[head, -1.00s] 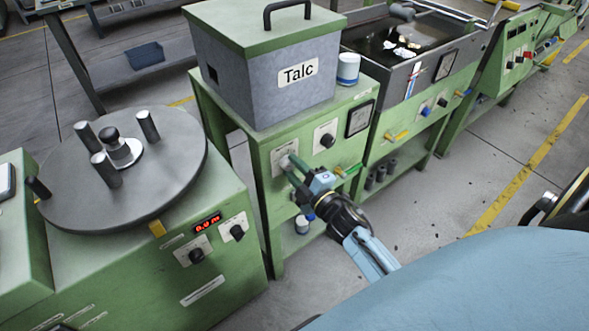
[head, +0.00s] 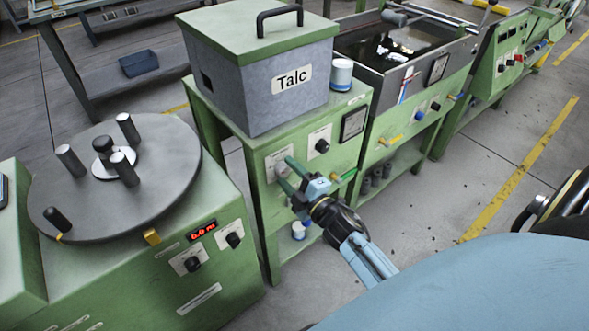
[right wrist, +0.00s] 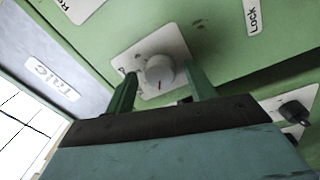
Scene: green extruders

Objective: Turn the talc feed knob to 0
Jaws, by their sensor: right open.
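The talc feed knob (right wrist: 160,71) is a round, light grey knob on a white plate (right wrist: 130,58). A short dark mark shows on its face, pointing down in the right wrist view. My right gripper (right wrist: 160,82) is open, with one green finger on each side of the knob and a visible gap to both. In the head view my right gripper (head: 284,171) reaches the front panel below the talc hopper (head: 262,85), and its fingers mostly hide the knob. The scale numbers cannot be read. My left gripper is not in view.
Right of the knob is another plate with a black knob (head: 322,146), then a dark gauge (head: 354,123). A green-handled valve (head: 345,176) lies close beside my right gripper. A round turntable (head: 150,190) with upright posts stands at left.

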